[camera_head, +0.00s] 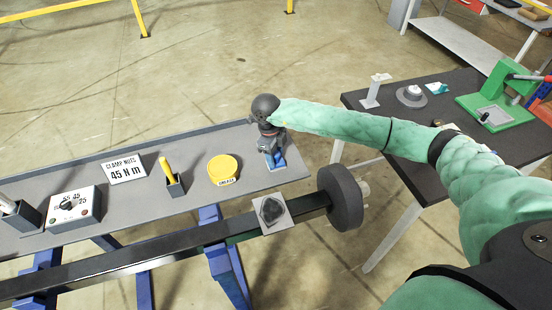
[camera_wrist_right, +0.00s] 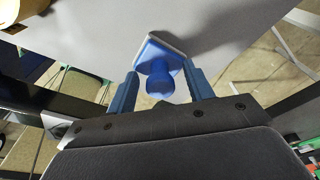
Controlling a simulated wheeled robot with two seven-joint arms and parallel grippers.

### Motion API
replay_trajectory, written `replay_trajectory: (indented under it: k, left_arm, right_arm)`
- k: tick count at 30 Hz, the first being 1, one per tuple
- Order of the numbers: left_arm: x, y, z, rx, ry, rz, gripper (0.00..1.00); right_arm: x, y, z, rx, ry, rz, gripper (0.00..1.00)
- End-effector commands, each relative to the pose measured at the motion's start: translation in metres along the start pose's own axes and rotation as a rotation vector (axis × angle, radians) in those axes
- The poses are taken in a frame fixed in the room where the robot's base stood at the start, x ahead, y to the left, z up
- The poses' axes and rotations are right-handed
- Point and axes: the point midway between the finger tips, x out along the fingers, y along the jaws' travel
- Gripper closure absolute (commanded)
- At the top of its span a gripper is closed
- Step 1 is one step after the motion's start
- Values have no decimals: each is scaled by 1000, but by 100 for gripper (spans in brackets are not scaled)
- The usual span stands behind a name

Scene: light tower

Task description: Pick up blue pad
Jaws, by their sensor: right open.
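The blue pad (camera_wrist_right: 160,58) has a flat square base with a pale edge and a round blue knob. It stands on the grey bench near its right end. In the right wrist view the knob lies between the two blue fingers of my right gripper (camera_wrist_right: 161,88), with gaps at both sides. In the head view my right gripper (camera_head: 270,148) is over the pad and hides part of it; the pad's blue base (camera_head: 277,160) shows below the fingers. The right gripper is open. My left gripper is not in view.
The grey bench (camera_head: 140,200) also holds a yellow grease tub (camera_head: 223,168), a yellow-handled tool in a holder (camera_head: 172,178), a torque sign (camera_head: 124,169) and a dial box (camera_head: 74,208). A dark beam (camera_head: 160,262) with a black wheel (camera_head: 340,197) runs in front. A dark table stands right.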

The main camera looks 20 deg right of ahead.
Motion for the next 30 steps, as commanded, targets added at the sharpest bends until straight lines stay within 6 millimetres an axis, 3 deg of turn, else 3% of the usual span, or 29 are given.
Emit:
replay_trajectory:
  k: [9, 15, 17, 30]
  left_arm:
    - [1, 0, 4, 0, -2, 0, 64]
    - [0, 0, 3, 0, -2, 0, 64]
    - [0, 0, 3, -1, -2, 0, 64]
    - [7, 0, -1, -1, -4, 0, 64]
  right_arm:
    - [3, 0, 0, 0, 0, 0, 48]
    - [3, 0, 0, 0, 0, 0, 87]
    - [3, 0, 0, 0, 0, 0, 96]
    - [-4, 0, -1, 0, 0, 0, 96]
